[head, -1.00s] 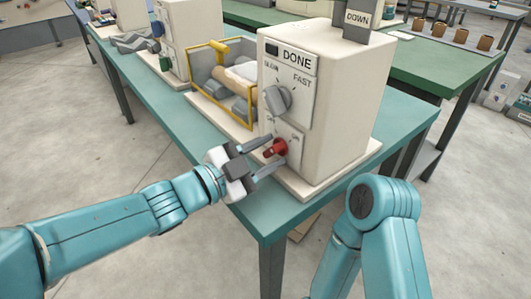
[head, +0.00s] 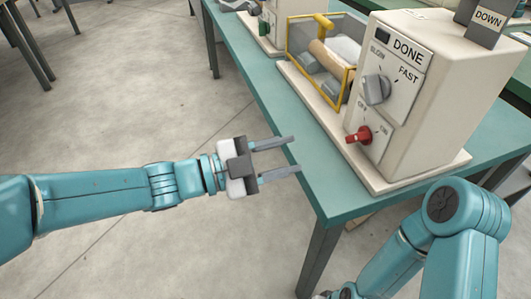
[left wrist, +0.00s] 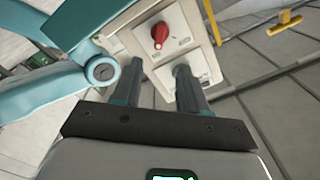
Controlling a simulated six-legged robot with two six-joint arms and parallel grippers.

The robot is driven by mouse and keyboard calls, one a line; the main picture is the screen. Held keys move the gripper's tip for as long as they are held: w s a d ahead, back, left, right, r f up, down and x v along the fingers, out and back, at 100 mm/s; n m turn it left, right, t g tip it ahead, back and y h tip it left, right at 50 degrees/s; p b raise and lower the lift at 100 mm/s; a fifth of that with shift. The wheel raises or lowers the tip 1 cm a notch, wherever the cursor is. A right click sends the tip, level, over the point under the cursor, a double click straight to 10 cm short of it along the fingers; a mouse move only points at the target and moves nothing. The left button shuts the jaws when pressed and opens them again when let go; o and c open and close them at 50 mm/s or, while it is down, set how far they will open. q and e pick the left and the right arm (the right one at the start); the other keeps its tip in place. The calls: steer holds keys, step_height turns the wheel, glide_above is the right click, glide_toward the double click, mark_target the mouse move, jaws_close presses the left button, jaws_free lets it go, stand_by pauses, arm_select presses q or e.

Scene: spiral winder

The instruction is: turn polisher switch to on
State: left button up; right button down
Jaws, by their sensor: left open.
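The cream polisher box (head: 415,95) stands on the bench at the right of the head view. Its front has a red switch (head: 360,135) low down, with small OFF and ON marks beside it. The switch handle sticks out; which mark it points to I cannot tell for sure. My left gripper (head: 290,155) is open and empty, left of the switch and clear of it, with its fingers pointing toward the box. In the left wrist view the red switch (left wrist: 160,34) lies beyond the open fingertips (left wrist: 157,68). My right gripper is out of view; only its arm shows.
A grey SLOW/FAST knob (head: 376,89) sits above the switch, under a DONE sign (head: 408,51). A yellow-framed guard (head: 318,60) with a roller stands left of the box. The teal bench's edge (head: 310,185) is near my left gripper.

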arm_select(q)
steer(key=v, duration=0.3)
stand_by(0.5)
steer(key=w+a+f+n+t+y, duration=0.1)
steer(key=a+f+n+y, duration=0.45)
steer(key=f, duration=0.95)
steer(key=w+f+n+y, duration=0.1)
steer(key=f+n+y, duration=0.1)
steer(key=f+n, duration=1)
steer(key=s+a+f+n+g+y, duration=0.3)
steer(key=s+f, duration=0.5)
steer(key=f, duration=0.1)
steer(key=s+a+f+n+g+y, duration=0.2)
steer(key=s+f+n+g, duration=0.1)
steer(key=s+f, duration=0.45)
step_height(320, 180, up, 22)
steer(key=s+p, duration=0.1)
steer(key=p, duration=2.2)
steer(key=shift+s+a+n+g, duration=0.2)
steer(key=shift+n+g, duration=0.15)
steer(key=shift+g, duration=0.05)
